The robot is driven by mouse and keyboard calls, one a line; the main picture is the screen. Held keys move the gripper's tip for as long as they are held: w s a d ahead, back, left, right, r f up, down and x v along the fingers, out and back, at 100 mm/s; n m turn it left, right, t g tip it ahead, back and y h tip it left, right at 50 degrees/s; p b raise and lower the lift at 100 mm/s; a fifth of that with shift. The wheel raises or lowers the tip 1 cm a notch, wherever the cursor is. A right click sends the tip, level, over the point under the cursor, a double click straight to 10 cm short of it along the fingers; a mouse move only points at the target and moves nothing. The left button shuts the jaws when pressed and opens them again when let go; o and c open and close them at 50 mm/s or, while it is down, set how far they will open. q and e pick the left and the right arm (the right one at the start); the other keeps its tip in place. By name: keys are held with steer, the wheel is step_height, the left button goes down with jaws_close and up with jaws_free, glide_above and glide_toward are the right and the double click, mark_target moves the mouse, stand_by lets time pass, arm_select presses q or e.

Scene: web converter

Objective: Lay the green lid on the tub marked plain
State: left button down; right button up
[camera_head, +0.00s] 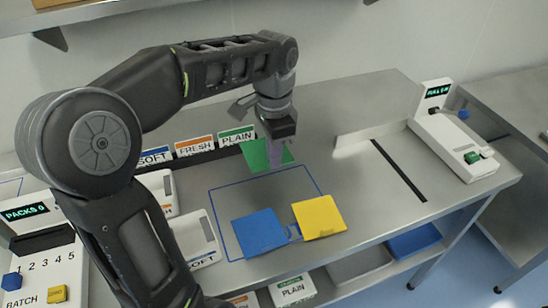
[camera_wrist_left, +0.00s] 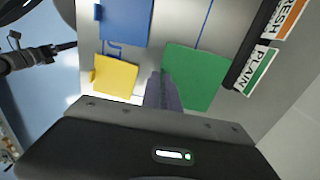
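The green lid (camera_head: 254,152) is a flat square near the back of the bench, just in front of the plain tag. My left gripper (camera_head: 275,168) points down at its near edge. In the left wrist view the fingers (camera_wrist_left: 163,85) are close together at the edge of the green lid (camera_wrist_left: 198,75) and look shut on it, covering the spot gripped. A white tub marked plain (camera_head: 293,289) shows below the bench's front edge, partly cut off by the frame. A dark arm end, probably my right gripper (camera_wrist_left: 66,46), shows small in the left wrist view.
A blue lid (camera_head: 259,232) and a yellow lid (camera_head: 319,217) lie on the bench. Tags for soft (camera_head: 155,156), fresh (camera_head: 195,147) and plain (camera_head: 237,136) stand at the back. A white tub marked soft (camera_head: 205,250) is partly behind my arm. A scale-like device (camera_head: 455,145) stands right.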

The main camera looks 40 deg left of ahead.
stand_by(0.4)
arm_select(q)
steer(key=w+d+f+n, duration=0.2)
steer(key=w+d, duration=0.1)
steer(key=d, duration=0.1)
steer(key=w+d+f+n, duration=0.2)
steer(key=w+d, duration=0.1)
steer(key=d, duration=0.1)
steer(key=w+d+f+n, duration=0.2)
steer(key=w+d, duration=0.2)
steer(key=shift+f+n, duration=0.1)
steer(key=shift+n, duration=0.3)
